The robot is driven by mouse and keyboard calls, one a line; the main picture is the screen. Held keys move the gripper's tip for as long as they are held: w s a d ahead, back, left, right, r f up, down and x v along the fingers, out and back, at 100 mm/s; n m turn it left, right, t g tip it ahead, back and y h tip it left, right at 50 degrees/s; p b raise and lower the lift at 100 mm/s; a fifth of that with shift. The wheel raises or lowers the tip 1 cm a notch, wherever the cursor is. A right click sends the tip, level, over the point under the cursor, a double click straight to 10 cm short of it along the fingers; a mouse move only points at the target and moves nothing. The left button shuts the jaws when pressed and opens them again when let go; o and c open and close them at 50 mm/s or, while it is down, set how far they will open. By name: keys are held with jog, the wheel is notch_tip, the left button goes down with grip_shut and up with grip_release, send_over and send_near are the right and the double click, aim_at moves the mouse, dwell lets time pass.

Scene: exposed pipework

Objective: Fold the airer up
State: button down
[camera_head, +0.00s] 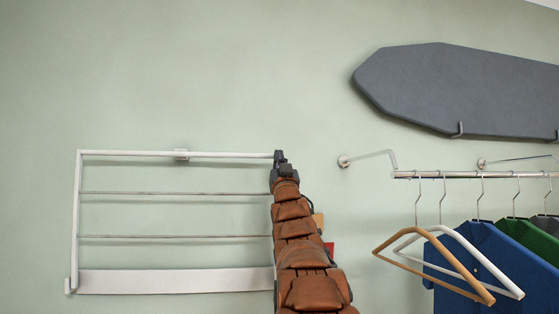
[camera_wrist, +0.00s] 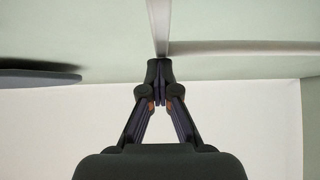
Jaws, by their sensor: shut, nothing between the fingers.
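The airer (camera_head: 130,154) is a white frame with thin cross rails and a broad white bottom board (camera_head: 170,281), mounted on the green wall. Its frame stands upright and looks close to the wall; I cannot tell whether it is fully flat. My gripper (camera_head: 279,156) is at its top right corner, and my arm hides its right side. In the wrist view my gripper (camera_wrist: 160,68) is shut and empty, its tips at or very near a white bar of the airer (camera_wrist: 159,25). I cannot tell whether they touch.
A small white wall catch (camera_head: 182,154) sits at the top rail. To the right, a metal rail (camera_head: 405,174) carries hangers and clothes (camera_head: 475,255). A grey ironing board (camera_head: 455,90) hangs above it. The wall left of and above the airer is clear.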

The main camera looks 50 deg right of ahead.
jog(key=shift+w+d+f, duration=0.15)
jog(key=shift+w, duration=0.05)
dwell(0.3)
jog(key=s+a+f+b, duration=0.5)
jog(key=s+a+f, duration=0.1)
jog(key=s, duration=0.3)
jog(key=shift+a+f+b, duration=0.3)
jog(key=shift+a+b, duration=0.1)
jog(key=shift+a, duration=0.05)
dwell(0.3)
